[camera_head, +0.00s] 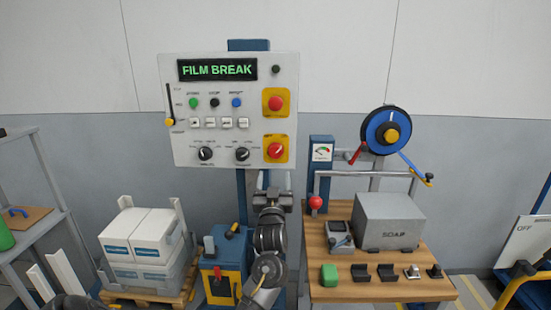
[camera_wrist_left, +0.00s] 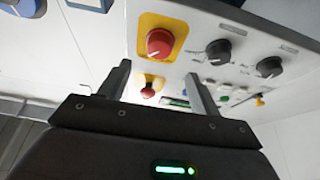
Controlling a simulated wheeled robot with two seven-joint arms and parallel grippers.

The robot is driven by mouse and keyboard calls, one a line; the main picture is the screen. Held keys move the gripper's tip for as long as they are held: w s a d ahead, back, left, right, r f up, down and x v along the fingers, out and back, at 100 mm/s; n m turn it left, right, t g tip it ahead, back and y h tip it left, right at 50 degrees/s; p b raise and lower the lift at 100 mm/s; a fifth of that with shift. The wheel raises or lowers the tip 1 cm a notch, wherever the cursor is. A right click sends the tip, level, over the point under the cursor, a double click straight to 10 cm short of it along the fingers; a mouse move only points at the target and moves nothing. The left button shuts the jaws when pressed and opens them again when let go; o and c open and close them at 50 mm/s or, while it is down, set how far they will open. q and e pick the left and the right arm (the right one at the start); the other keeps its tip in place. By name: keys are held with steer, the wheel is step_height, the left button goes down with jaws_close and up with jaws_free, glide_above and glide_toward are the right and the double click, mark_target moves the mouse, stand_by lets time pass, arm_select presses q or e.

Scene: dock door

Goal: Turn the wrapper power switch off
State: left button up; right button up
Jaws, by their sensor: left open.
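The grey control panel (camera_head: 180,70) hangs upright on a blue post, with a green FILM BREAK display (camera_head: 217,70). At its lower right is a red rotary knob (camera_head: 276,150) on a yellow plate, with a pale pointer mark slanting up right; it appears large in the left wrist view (camera_wrist_left: 159,42). Above it is a red mushroom button (camera_head: 276,103) on another yellow plate, also between the fingers in the wrist view (camera_wrist_left: 148,92). My left gripper (camera_head: 268,192) is open and empty just below the panel, fingers toward it, apart from the rotary knob. My right gripper is not in view.
Two black selector knobs (camera_head: 205,154) (camera_head: 242,154) sit left of the red knob, below small buttons. A wooden bench (camera_head: 380,291) with a SOAP box (camera_head: 390,220) stands right. White cartons (camera_head: 140,237) on a pallet and a blue box (camera_head: 210,275) stand lower left.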

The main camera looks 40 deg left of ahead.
mark_target(275, 155)
arm_select(q)
steer(key=p+x, duration=0.2)
steer(key=x, duration=0.6)
steer(key=shift+w+a+r, duration=0.1)
steer(key=shift+w+a, duration=0.2)
steer(key=shift+w, duration=0.05)
steer(key=shift+c, duration=0.2)
steer(key=c, duration=0.9)
